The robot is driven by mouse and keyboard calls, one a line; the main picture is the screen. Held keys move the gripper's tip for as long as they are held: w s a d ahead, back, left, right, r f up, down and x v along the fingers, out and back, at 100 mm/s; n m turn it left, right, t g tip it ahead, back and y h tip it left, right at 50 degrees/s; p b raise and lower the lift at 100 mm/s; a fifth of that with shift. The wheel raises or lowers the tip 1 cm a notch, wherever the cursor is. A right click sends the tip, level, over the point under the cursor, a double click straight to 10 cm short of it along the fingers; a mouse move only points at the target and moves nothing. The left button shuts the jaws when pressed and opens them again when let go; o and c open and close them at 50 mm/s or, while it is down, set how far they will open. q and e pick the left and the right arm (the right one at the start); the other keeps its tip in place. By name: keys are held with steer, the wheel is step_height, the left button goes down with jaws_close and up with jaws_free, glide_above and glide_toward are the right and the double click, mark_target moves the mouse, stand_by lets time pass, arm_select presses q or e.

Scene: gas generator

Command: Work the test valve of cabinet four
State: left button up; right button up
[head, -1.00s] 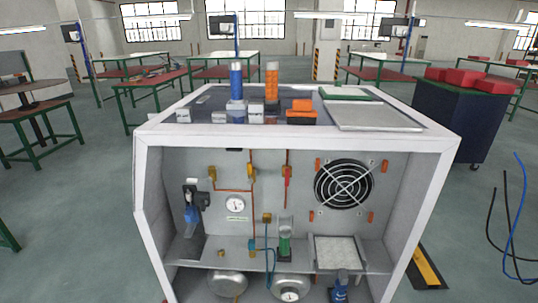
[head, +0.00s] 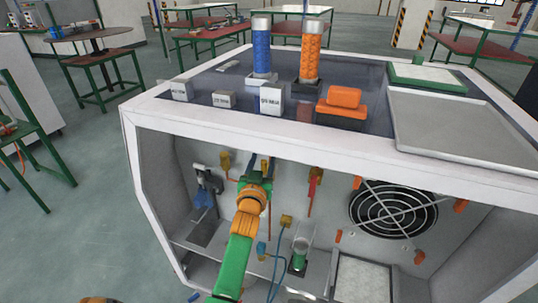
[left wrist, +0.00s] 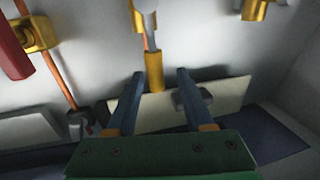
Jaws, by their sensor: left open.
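The open-fronted grey cabinet (head: 135,135) fills much of the head view. Inside it hang a yellow valve fitting (head: 226,162) at left and a red-handled valve (head: 316,178) at right. My left gripper (head: 259,163) reaches in between them, in front of the middle fitting, which it mostly hides. In the left wrist view my left gripper (left wrist: 158,75) is open with nothing between its blue fingers. A yellow fitting (left wrist: 154,72) on a pipe shows just beyond the fingertips. The red handle (left wrist: 14,45) is at upper left there. I cannot tell which is the test valve.
On top stand a blue cylinder (head: 262,52), an orange cylinder (head: 310,52), labelled blocks and a grey tray (head: 455,125).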

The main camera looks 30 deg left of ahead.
arm_select(q)
steer(key=shift+f+x, duration=0.15)
steer(key=shift+x, duration=0.65)
steer(key=shift+f+x, duration=0.1)
steer(key=shift+x, duration=0.65)
steer(key=shift+d+r, duration=0.1)
steer(key=shift+d, duration=0.05)
steer(key=shift+c, duration=0.7)
jaws_close()
